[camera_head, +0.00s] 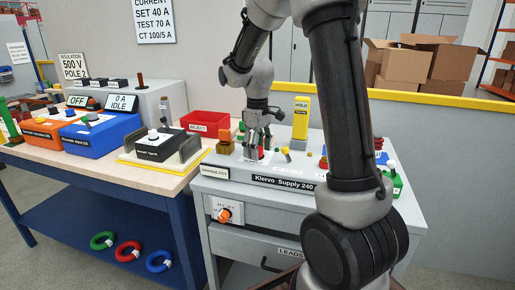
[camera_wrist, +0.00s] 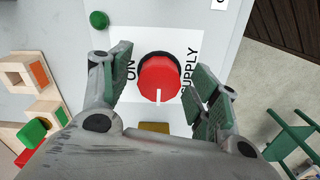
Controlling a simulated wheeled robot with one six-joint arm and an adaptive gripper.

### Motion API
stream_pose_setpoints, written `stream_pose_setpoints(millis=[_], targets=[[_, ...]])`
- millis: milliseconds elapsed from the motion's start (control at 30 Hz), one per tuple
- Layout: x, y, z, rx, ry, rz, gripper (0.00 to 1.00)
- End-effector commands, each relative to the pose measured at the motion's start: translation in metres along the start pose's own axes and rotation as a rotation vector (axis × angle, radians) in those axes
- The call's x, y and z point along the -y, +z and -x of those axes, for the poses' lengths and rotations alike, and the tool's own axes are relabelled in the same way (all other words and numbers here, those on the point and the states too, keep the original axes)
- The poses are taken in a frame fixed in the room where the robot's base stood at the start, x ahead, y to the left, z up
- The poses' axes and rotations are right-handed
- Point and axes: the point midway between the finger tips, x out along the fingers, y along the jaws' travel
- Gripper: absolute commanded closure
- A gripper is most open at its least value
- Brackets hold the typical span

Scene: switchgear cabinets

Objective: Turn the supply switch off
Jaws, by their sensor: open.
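The red round supply switch (camera_wrist: 157,77) is in the middle of the wrist view, on a white label plate (camera_wrist: 182,40). The plate reads "ON" left of the knob and "SUPPLY" right of it. The knob's white mark points to the bottom of the picture. My gripper (camera_wrist: 155,74) is open, with one finger on each side of the knob; gaps show between them, and I see no contact. In the head view my gripper (camera_head: 254,147) points down over the grey "Kiervo Supply 240" unit (camera_head: 243,177). There the knob is mostly hidden by the fingers.
A green button (camera_wrist: 99,20) and wooden blocks with coloured faces (camera_wrist: 22,72) lie near the switch. A yellow "HOLD" post (camera_head: 301,117) stands behind right of my gripper. A red tray (camera_head: 205,122) and blue and orange testers stand on the left bench.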

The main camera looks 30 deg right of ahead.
Motion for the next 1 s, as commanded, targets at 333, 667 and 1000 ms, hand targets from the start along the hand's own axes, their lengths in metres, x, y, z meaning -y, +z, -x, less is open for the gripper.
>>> stream_pose_setpoints(millis=[333,667,1000], targets=[[-0.001,-0.001,0.054,-0.005,0.003,0.0,0.39],[0.0,0.0,0.112,-0.002,0.001,0.0,0.39],[0.0,0.0,0.12,0.0,0.0,0.0,0.39]])
